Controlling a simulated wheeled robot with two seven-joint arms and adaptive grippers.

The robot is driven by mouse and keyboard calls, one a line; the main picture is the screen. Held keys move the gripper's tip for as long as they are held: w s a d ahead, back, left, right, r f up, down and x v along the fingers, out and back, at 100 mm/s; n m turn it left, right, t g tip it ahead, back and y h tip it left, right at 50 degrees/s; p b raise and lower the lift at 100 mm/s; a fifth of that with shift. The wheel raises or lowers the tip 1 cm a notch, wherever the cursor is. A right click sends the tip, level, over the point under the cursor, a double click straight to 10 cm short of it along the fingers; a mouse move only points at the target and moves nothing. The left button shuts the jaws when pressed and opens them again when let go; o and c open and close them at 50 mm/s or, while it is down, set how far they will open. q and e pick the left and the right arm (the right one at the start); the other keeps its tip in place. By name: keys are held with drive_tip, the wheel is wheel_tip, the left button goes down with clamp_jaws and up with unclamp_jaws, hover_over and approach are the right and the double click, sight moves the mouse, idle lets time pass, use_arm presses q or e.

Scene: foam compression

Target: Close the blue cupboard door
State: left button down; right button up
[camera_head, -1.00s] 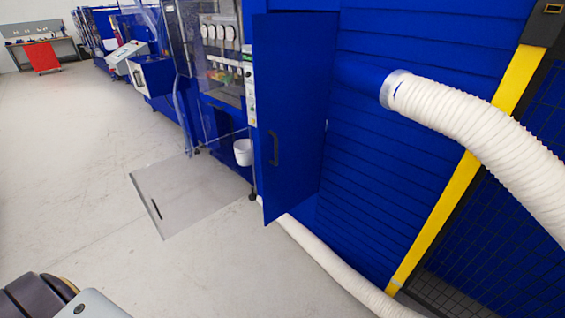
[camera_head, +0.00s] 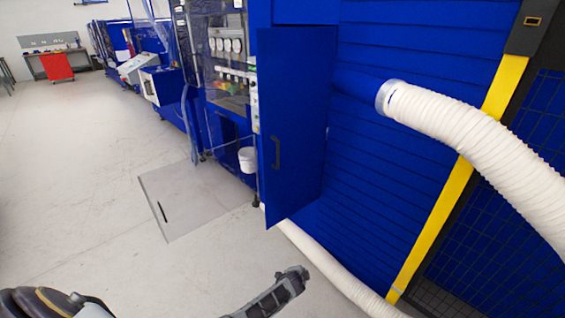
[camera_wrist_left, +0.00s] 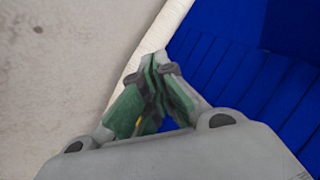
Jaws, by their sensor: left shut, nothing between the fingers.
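The blue cupboard door (camera_head: 298,110) stands open in the head view, swung out from the ribbed blue wall. Its dark vertical handle (camera_head: 275,152) is near its left edge. My left gripper (camera_head: 298,274) is at the bottom middle of the head view, below the door and apart from it. In the left wrist view its fingertips (camera_wrist_left: 158,62) meet, with nothing seen between them. The door cannot be made out for certain in that view. My right gripper is not in view.
A thick white hose (camera_head: 470,125) comes out of the wall on the right. Another white hose (camera_head: 335,272) runs along the floor by the wall. A yellow post (camera_head: 450,205) stands at right. The floor at left is open.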

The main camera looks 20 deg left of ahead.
use_arm(q)
drive_tip(key=w+r+m+t+y, duration=0.2)
drive_tip(key=w+r+m, duration=0.3)
drive_tip(key=r, duration=0.7)
drive_tip(key=w+r+m+t+y, duration=0.25)
drive_tip(key=w+r, duration=0.45)
drive_tip(key=r, duration=0.6)
drive_tip(key=s+a+r+m+y, duration=0.1)
drive_tip(key=r+m+y, duration=0.1)
drive_tip(key=r, duration=0.4)
drive_tip(key=s+a+r+m+g+y, duration=0.1)
drive_tip(key=s+a+r+m+y, duration=0.1)
drive_tip(key=r, duration=0.5)
drive_tip(key=s+a+r+m+g+y, duration=0.1)
drive_tip(key=a+r+m+y, duration=0.1)
drive_tip(key=r+y, duration=0.2)
wheel_tip(320, 180, up, 3)
drive_tip(key=shift+s+f+m, duration=0.1)
drive_tip(key=shift+s+m, duration=0.1)
drive_tip(key=shift+m, duration=0.15)
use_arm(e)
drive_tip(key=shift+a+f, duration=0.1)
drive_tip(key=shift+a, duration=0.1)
use_arm(q)
drive_tip(key=shift+y, duration=0.25)
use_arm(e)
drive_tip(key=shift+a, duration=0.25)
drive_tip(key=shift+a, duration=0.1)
